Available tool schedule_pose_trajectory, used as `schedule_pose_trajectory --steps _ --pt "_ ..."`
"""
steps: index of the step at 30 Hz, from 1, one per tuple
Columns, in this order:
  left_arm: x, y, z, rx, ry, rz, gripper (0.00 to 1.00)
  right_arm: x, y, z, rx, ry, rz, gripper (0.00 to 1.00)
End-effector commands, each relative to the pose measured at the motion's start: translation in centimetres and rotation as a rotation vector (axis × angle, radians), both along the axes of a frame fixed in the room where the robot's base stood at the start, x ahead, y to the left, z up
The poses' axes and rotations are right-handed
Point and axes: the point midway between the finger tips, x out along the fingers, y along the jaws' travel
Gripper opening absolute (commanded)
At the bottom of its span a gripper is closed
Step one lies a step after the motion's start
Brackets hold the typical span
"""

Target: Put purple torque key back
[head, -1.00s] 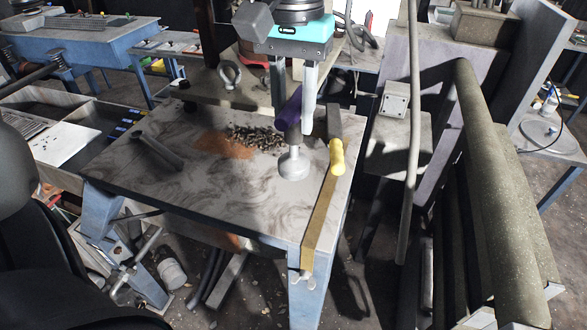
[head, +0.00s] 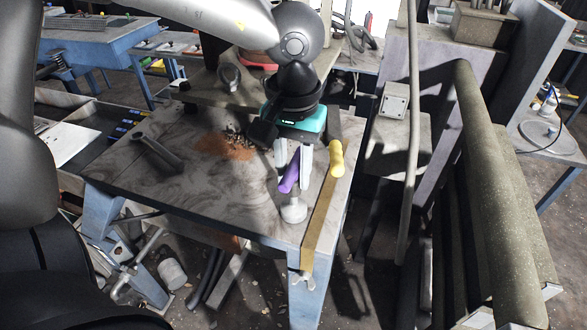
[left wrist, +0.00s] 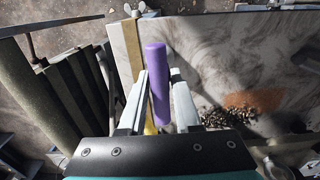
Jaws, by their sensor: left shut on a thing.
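The purple torque key (head: 289,172) is between the fingers of my left gripper (head: 294,165), over the right front part of the wooden-topped table (head: 230,210). My left gripper is shut on it. Its purple handle is tilted in the head view. A pale rounded metal piece (head: 293,209) shows just below the handle; I cannot tell whether it touches the tabletop. In the left wrist view the purple handle (left wrist: 158,85) stands between the two fingers. My right gripper is not in view.
A flat brass-coloured bar (head: 320,220) with a yellow handle (head: 337,158) runs along the table's right edge, close to my gripper. Dark metal bits and brown powder (head: 225,147) lie behind. The front tabletop is clear.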

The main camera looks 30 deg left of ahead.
Motion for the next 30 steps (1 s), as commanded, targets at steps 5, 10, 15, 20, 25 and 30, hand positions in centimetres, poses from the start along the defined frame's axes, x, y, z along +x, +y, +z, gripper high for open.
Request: schedule_pose_trajectory --steps 5,10,15,20,25,30 --pt "0.0 0.0 -0.2 0.0 0.0 0.0 0.35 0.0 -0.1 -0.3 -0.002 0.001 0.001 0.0" --pt "0.0 0.0 -0.1 0.0 0.0 0.0 0.54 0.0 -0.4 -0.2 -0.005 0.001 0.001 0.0" --pt "0.0 0.0 -0.1 0.0 0.0 0.0 0.62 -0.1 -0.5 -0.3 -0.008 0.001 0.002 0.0" --pt "0.0 0.0 -0.1 0.0 0.0 0.0 0.62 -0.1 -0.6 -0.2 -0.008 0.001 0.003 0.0" --pt "0.2 0.0 1.0 0.0 -0.005 0.001 0.62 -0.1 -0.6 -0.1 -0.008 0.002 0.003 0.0" --pt "0.2 0.0 3.9 0.001 -0.007 0.001 0.62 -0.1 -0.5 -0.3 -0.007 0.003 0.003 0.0"
